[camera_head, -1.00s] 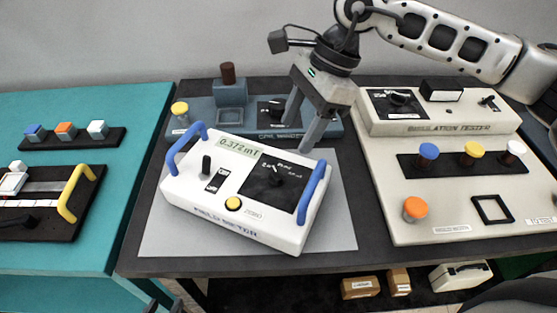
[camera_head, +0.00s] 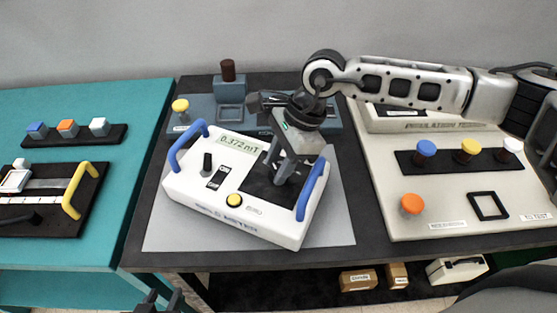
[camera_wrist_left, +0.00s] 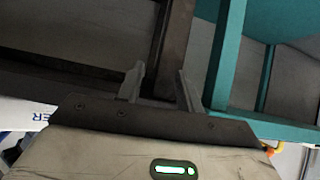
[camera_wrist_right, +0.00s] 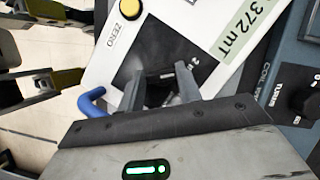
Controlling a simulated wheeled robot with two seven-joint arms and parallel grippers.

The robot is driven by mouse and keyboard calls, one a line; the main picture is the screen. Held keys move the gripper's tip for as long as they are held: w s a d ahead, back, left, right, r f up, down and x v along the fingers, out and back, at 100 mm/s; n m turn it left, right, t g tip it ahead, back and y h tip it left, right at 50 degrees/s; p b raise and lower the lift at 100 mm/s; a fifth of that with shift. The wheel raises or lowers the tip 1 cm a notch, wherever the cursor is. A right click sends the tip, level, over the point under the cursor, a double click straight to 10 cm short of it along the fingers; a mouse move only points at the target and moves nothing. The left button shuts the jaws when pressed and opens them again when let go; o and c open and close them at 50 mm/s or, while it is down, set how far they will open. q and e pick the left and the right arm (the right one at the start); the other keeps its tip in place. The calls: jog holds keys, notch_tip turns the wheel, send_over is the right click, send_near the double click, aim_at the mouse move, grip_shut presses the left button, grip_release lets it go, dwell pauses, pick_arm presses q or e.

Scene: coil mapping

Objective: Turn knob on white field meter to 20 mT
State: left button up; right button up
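The white field meter (camera_head: 190,190) lies on a grey mat, slightly turned. Its display (camera_head: 240,143) reads 0.372 mT, and also shows in the right wrist view (camera_wrist_right: 245,27). My right gripper (camera_head: 283,176) points down over the meter's black dial panel. Its fingers stand apart around the dark dial knob (camera_wrist_right: 158,76); I cannot tell whether they touch it. The gripper hides the knob and most scale marks in the head view. My left gripper (camera_head: 160,298) hangs low at the front edge, open and empty; its parted fingers show in the left wrist view (camera_wrist_left: 160,85).
Blue handles (camera_head: 312,190) rise at both ends of the meter. A yellow zero button (camera_head: 234,200) and black toggle (camera_head: 207,163) are on its face. A blue-grey device (camera_head: 205,113) stands behind; the insulation tester (camera_head: 385,215) is at right. A teal table (camera_head: 100,220) is at left.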

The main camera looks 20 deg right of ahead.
jog(key=c, duration=0.4)
pick_arm(q)
jog(key=shift+s, duration=0.1)
